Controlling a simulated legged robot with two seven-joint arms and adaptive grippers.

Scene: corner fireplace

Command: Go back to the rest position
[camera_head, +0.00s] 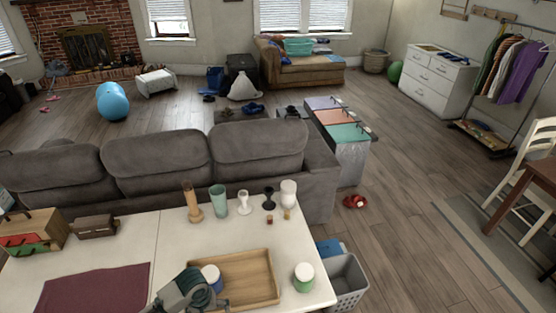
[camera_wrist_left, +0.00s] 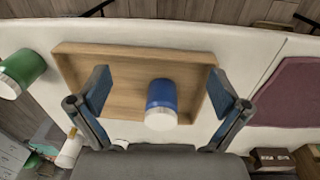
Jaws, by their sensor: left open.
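My left gripper (camera_head: 192,289) is over the left end of the wooden tray (camera_head: 268,297) at the front of the white table. In the wrist view the left gripper (camera_wrist_left: 160,82) has its two fingers spread wide, with nothing held. A blue jar with a white lid (camera_wrist_left: 162,98) stands in the tray, seen between the fingers and apart from both. In the head view the blue jar (camera_head: 211,273) is partly hidden by the gripper. My right gripper is not in view.
A green jar with a white lid (camera_head: 303,277) stands right of the tray. Vases and goblets (camera_head: 244,202) line the table's back. A maroon cloth (camera_head: 95,289) and wooden boxes (camera_head: 95,226) are at left. A grey basket (camera_head: 346,280) stands beyond the right edge.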

